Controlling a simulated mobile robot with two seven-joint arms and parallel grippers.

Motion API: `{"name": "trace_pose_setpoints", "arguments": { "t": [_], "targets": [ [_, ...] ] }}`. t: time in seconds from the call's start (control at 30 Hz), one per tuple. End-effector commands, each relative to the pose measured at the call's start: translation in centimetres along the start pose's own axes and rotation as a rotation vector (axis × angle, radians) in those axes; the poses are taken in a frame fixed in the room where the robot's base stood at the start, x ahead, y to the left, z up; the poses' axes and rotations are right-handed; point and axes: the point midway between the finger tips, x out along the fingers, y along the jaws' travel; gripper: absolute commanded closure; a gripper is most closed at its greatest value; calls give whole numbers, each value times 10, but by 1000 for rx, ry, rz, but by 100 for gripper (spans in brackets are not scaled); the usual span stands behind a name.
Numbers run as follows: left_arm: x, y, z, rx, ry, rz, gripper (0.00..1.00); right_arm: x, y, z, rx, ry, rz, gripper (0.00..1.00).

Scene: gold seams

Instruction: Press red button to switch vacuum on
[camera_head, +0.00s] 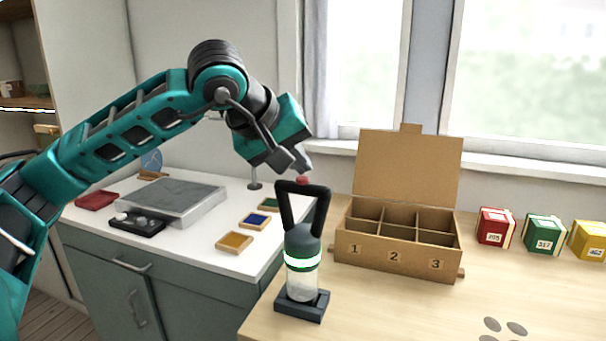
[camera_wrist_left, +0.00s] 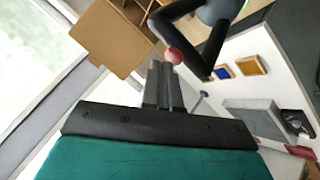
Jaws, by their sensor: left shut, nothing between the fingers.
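The vacuum (camera_head: 303,262) stands upright in a dark base at the front left of the wooden table. It has a dark looped handle, a clear lower part and a lit green-white ring. The red button (camera_head: 302,180) sits on top of the handle; it also shows in the left wrist view (camera_wrist_left: 174,55). My left gripper (camera_head: 303,169) is shut and empty, its fingertips pointing down just above the button. In the left wrist view the fingertips (camera_wrist_left: 160,66) are right beside the button; I cannot tell whether they touch it. My right gripper is not in view.
An open cardboard box (camera_head: 397,240) with numbered compartments stands right of the vacuum. Red (camera_head: 496,226), green (camera_head: 544,232) and yellow (camera_head: 588,240) boxes stand farther right. On the white counter are a grey slab (camera_head: 172,202) and small coloured trays (camera_head: 234,241).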

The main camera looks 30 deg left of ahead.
Motion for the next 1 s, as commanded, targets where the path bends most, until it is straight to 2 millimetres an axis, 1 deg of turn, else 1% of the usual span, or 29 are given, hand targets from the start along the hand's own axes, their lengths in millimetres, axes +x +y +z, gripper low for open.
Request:
{"name": "trace_pose_setpoints", "arguments": {
  "t": [0.07, 0.3, 0.47, 1.0],
  "targets": [
    [-4, 3, -3, 0, -1, 0, 100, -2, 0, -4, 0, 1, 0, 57],
    [-4, 3, -3, 0, 0, 0, 100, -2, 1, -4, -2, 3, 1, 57],
    [-7, 5, -5, 0, 1, 1, 100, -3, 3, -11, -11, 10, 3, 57],
    [-44, 32, -32, 0, 0, 1, 100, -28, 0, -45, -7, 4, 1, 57]
  ]
}}
